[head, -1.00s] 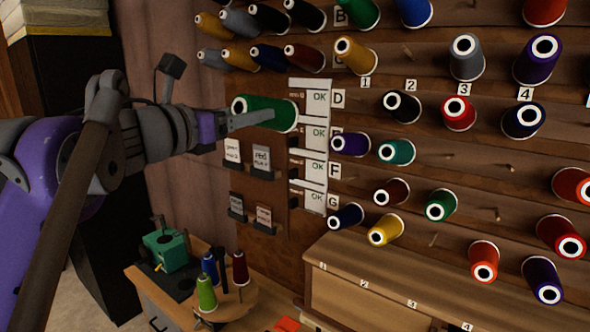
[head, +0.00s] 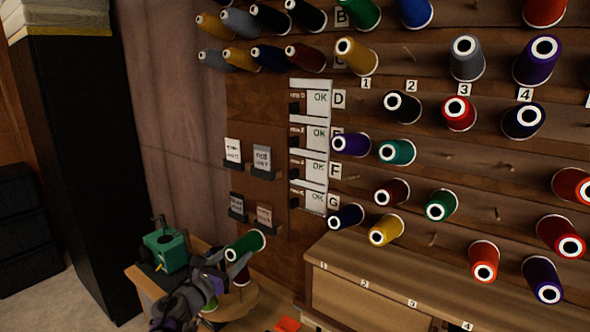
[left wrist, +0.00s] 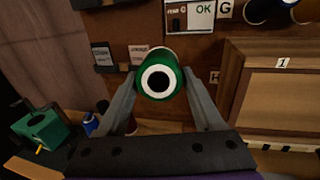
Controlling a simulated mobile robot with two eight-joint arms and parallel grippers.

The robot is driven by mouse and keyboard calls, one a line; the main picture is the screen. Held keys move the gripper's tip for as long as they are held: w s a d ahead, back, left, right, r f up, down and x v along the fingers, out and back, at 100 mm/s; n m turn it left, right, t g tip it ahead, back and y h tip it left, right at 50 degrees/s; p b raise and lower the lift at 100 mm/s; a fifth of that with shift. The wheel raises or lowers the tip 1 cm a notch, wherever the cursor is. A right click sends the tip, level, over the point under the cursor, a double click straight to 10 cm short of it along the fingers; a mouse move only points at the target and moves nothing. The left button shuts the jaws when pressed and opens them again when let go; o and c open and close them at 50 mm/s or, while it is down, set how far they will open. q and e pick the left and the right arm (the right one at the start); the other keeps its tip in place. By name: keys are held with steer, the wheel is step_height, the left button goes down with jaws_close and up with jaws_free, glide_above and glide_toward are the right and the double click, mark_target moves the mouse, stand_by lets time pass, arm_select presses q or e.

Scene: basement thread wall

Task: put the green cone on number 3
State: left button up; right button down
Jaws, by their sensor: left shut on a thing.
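The green cone (head: 245,246) is held between the fingers of my left gripper (head: 229,262), low in front of the wall and above the small round stand. The left wrist view shows the cone (left wrist: 159,57) between both fingers, its pale ring-shaped end facing the camera. A number 3 label (head: 464,89) is on the peg wall, between a grey cone above and a red cone below. Another number 3 label (head: 411,303) is on the wooden chest's top edge. Other green cones (head: 440,205) sit on wall pegs. My right gripper is not in view.
The round stand (head: 249,300) holds cones, partly hidden by my arm. A green machine (head: 166,249) stands left of it. The wooden chest (head: 360,290) is on the right. Several wall pegs are bare. Small card holders (head: 262,172) are on the wall.

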arm_select(q)
steer(key=s+a+f+n+y, duration=0.1)
steer(key=s+f, duration=1.1)
steer(key=f, duration=0.3)
steer(key=shift+s+a+f+t+y, duration=0.25)
steer(key=shift+a+f+t+y, duration=0.05)
steer(key=shift+a+y, duration=0.1)
